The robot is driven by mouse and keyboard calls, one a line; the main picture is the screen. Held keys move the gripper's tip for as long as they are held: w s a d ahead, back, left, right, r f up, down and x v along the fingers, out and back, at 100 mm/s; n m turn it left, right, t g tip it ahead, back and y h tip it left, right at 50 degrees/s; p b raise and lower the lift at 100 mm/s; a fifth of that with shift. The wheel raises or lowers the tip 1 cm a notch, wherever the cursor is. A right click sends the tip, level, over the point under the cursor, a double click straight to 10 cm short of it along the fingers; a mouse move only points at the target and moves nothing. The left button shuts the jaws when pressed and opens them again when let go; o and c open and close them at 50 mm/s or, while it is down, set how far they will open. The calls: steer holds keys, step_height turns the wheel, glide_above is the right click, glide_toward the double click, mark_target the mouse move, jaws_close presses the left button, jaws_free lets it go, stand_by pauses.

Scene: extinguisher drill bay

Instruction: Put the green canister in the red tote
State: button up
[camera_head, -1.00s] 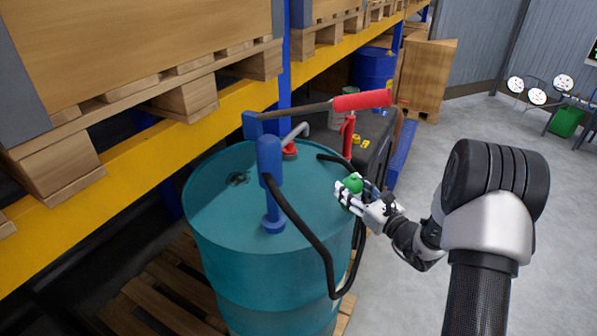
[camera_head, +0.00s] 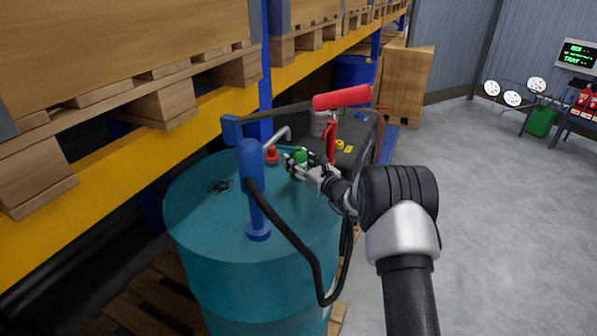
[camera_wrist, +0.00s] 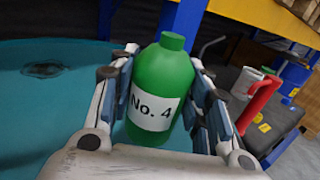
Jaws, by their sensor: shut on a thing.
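The green canister (camera_head: 300,156) is held upright between the fingers of my gripper (camera_head: 304,165), over the far right part of the teal drum's top. In the wrist view the canister (camera_wrist: 162,85) has a green cap and a white label reading "No. 4". The fingers close on it from both sides, and its base is partly hidden by the gripper. I cannot tell whether it touches the drum top. I see no red tote in either view.
The teal drum (camera_head: 200,220) carries a blue hand pump (camera_head: 252,180) with a red-handled lever (camera_head: 342,97) and a black hose close to my arm. A dark case (camera_head: 362,140) stands behind. Pallet racking lines the left. A green bin (camera_head: 541,121) and red extinguishers (camera_head: 585,103) are far right. Floor at right is clear.

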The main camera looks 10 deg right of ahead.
steer(key=shift+f+b, duration=0.45)
steer(key=shift+f, duration=1.1)
steer(key=shift+f, duration=0.2)
steer(key=o, duration=1.3)
